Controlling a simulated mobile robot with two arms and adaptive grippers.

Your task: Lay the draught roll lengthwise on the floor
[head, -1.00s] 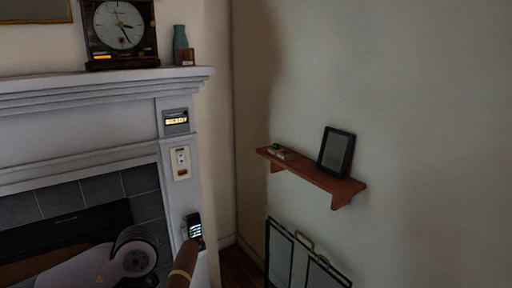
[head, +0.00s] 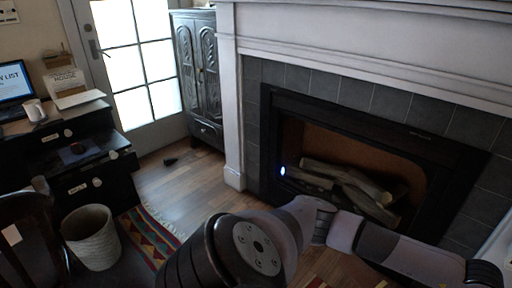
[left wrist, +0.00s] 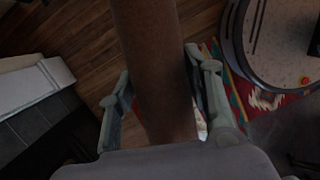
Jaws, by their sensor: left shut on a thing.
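The draught roll (left wrist: 155,50) is a long brown cylinder in the left wrist view. It runs from the top edge down between the fingers of my left gripper (left wrist: 160,85), which is shut on it. Its far end is out of frame, and its near end is hidden by the gripper. The wooden floor (left wrist: 75,45) shows below the roll, which looks held above it. The floor also shows in the head view (head: 200,185), where my arm crosses the foreground. The roll and both grippers are outside the head view.
A fireplace (head: 380,135) stands at the right. A glazed door (head: 130,60) and a dark carved cabinet (head: 200,75) are behind. A woven basket (head: 90,238), a striped rug (head: 150,235) and dark drawers (head: 100,185) are left.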

